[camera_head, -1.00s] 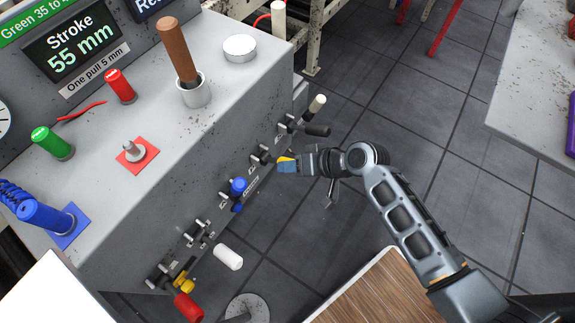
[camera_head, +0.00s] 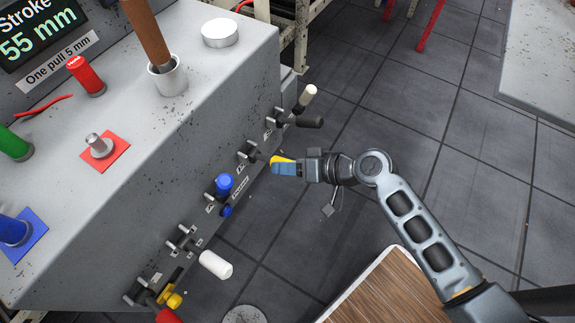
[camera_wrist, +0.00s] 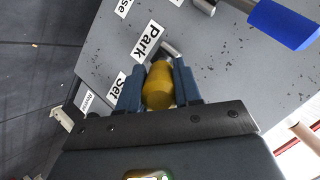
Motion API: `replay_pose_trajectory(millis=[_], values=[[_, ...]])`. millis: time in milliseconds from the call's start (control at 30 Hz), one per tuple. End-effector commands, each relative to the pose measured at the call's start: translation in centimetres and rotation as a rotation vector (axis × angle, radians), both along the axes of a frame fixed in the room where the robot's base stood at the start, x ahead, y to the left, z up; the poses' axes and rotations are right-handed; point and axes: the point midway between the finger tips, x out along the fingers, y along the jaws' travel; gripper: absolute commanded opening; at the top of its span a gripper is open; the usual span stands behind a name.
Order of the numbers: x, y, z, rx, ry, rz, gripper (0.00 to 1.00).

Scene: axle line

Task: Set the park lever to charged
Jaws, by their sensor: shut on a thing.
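The park lever's yellow grip (camera_wrist: 158,85) is between the two fingers of my gripper (camera_wrist: 158,88) in the wrist view, and the fingers are shut on it. A "Park" label (camera_wrist: 148,40) is beside its metal stem, with a "Set" label (camera_wrist: 116,88) lower left. In the head view my gripper (camera_head: 284,167) is at the front panel of the grey machine (camera_head: 190,130), with a bit of yellow at its tip. The fingers hide most of the lever, and I cannot read a "charged" mark.
A blue-handled lever (camera_head: 224,185) is left of my gripper, and white (camera_head: 308,95) and black (camera_head: 310,122) handles stick out beyond it. A white handle (camera_head: 215,264) and a yellow one (camera_head: 170,298) are nearer. Tiled floor (camera_head: 400,130) is clear on the right.

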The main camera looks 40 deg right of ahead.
Motion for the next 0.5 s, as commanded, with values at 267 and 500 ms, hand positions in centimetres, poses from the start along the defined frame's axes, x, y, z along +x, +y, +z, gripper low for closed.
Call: replay_pose_trajectory(millis=[267, 500], values=[[-0.27, 0.05, -0.48, -0.001, 0.010, 0.003, 0.47], [-0.15, 0.04, -0.28, 0.000, 0.006, 0.002, 0.58]])
